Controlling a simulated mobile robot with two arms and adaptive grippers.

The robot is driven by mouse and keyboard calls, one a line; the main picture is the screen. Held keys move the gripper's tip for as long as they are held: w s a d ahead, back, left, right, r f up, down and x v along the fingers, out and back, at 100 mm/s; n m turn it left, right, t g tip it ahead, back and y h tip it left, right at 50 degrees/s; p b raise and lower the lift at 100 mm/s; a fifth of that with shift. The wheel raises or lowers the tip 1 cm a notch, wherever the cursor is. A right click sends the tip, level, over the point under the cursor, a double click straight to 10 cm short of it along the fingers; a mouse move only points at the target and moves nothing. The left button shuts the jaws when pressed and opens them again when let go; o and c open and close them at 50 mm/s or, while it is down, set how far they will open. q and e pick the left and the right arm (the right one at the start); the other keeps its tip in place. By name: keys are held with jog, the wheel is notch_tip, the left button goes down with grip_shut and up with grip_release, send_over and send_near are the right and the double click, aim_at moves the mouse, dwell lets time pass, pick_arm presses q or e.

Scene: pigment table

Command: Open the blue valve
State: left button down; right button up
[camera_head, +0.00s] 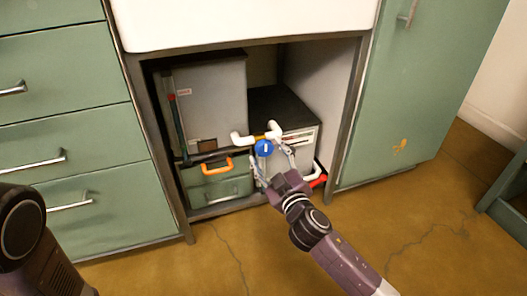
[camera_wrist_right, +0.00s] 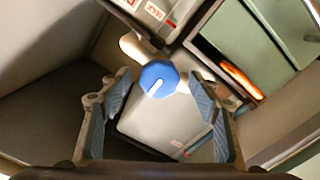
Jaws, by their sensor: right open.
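The blue valve (camera_head: 264,148) is a round blue knob with a white mark, on white pipework (camera_head: 242,138) in the open cabinet bay under the white basin. In the right wrist view the blue valve (camera_wrist_right: 158,79) lies just beyond and between the fingertips, and its white mark runs diagonally. My right gripper (camera_head: 272,166) is open around the front of the valve, with a finger on each side; its fingers also show in the right wrist view (camera_wrist_right: 162,90). No contact shows. Of my left arm only a dark part shows at the lower left; its gripper is out of view.
A tall grey box (camera_head: 212,100) stands at the bay's left, above a green case with an orange handle (camera_head: 217,166). A grey box with a dark top (camera_head: 285,104) sits behind the pipes. Green drawers (camera_head: 70,150) and a green door (camera_head: 425,90) flank the bay. Floor in front is clear.

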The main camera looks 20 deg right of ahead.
jog(key=shift+w+a+b, duration=0.1)
jog(key=shift+w+b, duration=0.35)
jog(key=shift+w, duration=1)
jog(key=shift+c, duration=0.7)
jog(key=c, duration=1)
